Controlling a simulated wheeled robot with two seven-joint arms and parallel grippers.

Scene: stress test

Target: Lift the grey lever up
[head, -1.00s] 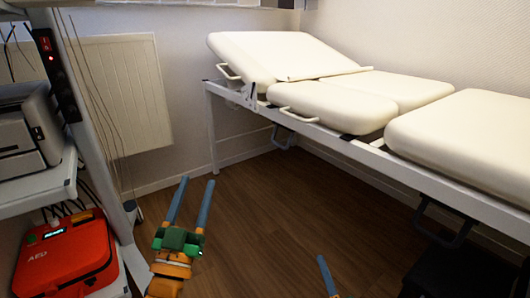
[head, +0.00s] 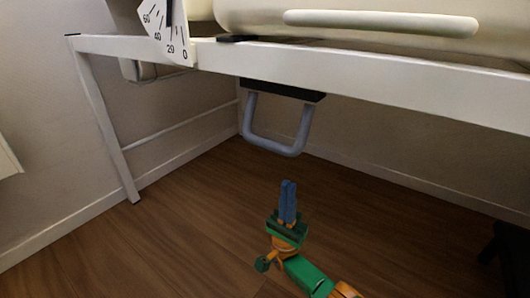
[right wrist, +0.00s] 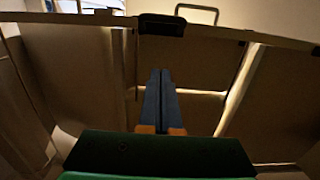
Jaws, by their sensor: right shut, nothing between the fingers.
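The grey lever (head: 272,146) is a U-shaped handle hanging from a black mount (head: 284,90) under the white bed rail in the head view. My right gripper (head: 288,183), with blue fingers and a green body, is below the lever and apart from it. Its fingers are together and hold nothing. In the right wrist view the shut fingertips (right wrist: 160,72) point toward the rail, below a black part (right wrist: 162,25); I cannot clearly make out the lever there. My left gripper is out of view.
The white bed rail (head: 350,85) runs across above the lever, with an angle scale (head: 166,35) at its left. A cream side handle (head: 380,20) is on the cushion above. A bed leg (head: 105,125) stands at the left. The floor around my right gripper is clear.

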